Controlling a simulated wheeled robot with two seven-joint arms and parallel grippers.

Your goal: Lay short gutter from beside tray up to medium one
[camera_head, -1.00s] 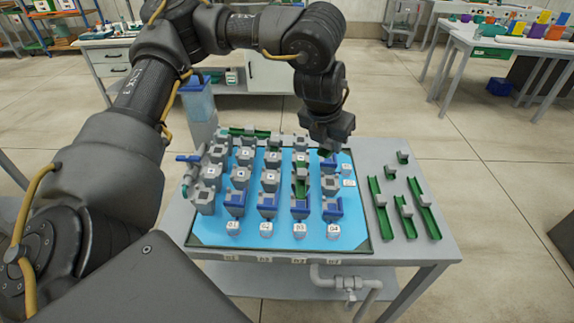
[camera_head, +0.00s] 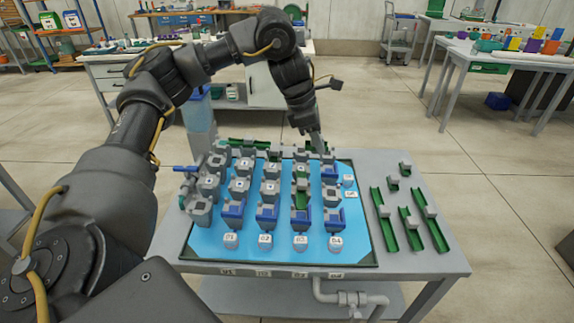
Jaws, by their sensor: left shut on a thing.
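The blue-floored tray (camera_head: 215,245) stands on a grey table and holds rows of grey and blue blocks. A green gutter (camera_head: 301,187) sits among the blocks in the column above label 03, and a longer green gutter (camera_head: 250,143) lies along the tray's back edge. Right of the tray lie green gutters: a left one (camera_head: 381,214), a shorter middle one (camera_head: 408,226) and a long right one (camera_head: 434,228). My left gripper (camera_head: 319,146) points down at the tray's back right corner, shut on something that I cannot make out. My right gripper is not in view.
Two small green-and-grey pieces (camera_head: 393,184) lie behind the loose gutters. A blue-handled valve (camera_head: 186,169) is at the tray's left. The table's right front (camera_head: 425,262) is clear.

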